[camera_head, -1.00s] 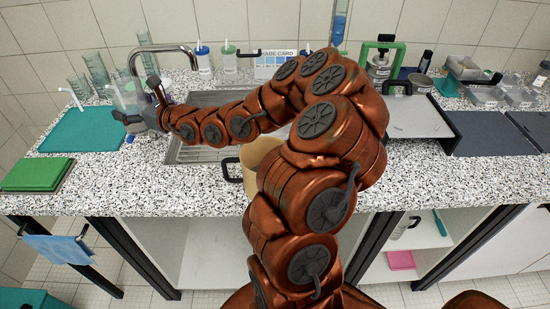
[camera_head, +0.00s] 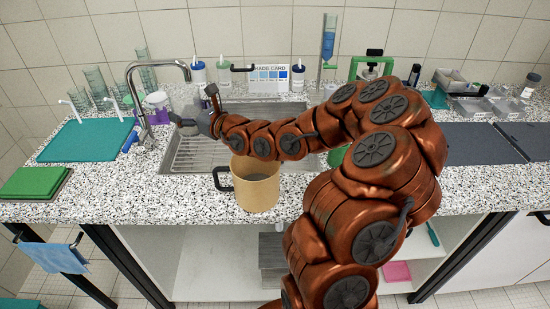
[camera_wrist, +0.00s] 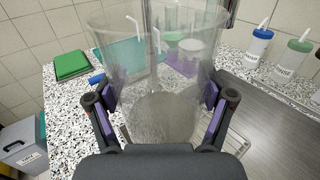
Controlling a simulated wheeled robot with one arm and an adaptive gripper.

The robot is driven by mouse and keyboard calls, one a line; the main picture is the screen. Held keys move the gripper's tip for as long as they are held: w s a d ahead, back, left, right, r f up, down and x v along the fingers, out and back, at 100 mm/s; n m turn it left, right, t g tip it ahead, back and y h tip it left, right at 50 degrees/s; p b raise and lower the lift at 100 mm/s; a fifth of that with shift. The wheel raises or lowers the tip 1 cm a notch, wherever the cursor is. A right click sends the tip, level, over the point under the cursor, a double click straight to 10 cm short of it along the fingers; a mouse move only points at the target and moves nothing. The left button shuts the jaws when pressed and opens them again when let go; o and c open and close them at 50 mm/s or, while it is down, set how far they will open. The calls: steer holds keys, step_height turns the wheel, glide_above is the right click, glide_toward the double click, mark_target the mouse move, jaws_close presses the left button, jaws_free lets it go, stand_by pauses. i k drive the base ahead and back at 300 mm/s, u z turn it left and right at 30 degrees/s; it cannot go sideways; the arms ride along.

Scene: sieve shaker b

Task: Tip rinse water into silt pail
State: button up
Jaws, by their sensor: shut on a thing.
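My gripper (camera_wrist: 162,96) is shut on a clear beaker (camera_wrist: 160,45), with a purple-padded finger on each side of it. The beaker looks roughly upright, with greyish contents or background showing through its bottom. In the head view my gripper (camera_head: 186,122) is over the left part of the sink, and the beaker is hard to make out there. A tan pail (camera_head: 258,192) with a black side handle stands on the counter in front of the sink, to the right of and nearer than my gripper. Its inside looks grey.
The tap (camera_head: 140,85) stands just left of my gripper. A teal mat (camera_head: 82,142) and a green board (camera_head: 33,182) lie on the left. Capped bottles (camera_head: 223,70) and a shade card (camera_head: 269,76) stand behind the sink. My arm hides part of the right counter.

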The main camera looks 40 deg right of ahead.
mark_target(256, 183)
steer(key=z, duration=0.7)
steer(key=k, duration=0.9)
steer(key=u, duration=1.3)
